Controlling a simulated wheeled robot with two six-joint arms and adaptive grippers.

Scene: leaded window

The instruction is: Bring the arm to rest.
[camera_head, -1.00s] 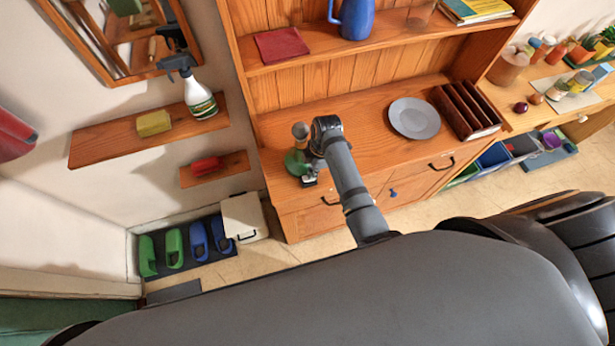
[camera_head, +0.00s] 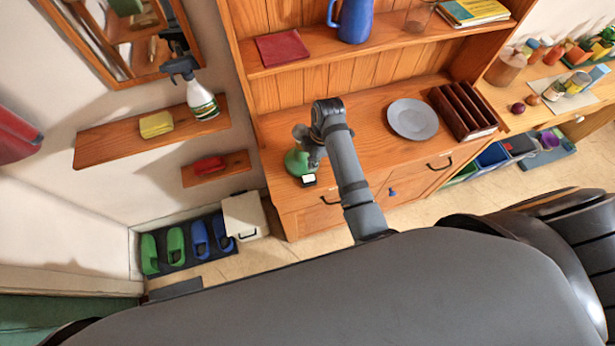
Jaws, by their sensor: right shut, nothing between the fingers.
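My right arm reaches up the middle of the head view over the wooden dresser (camera_head: 365,125). It bends at a dark joint near the dresser's worktop, and my right gripper (camera_head: 311,163) hangs at its end, small and partly hidden by the arm. The gripper is shut with nothing held. A green round object (camera_head: 296,162) shows just beside it on the worktop; I cannot tell whether they touch. My left gripper is not in view.
A grey plate (camera_head: 413,118) and a dark rack (camera_head: 463,110) stand right of the arm. A blue jug (camera_head: 355,20) is on the shelf above. A spray bottle (camera_head: 199,98) and yellow sponge (camera_head: 156,124) sit on a wall shelf (camera_head: 100,150) at left. Floor shows below the dresser.

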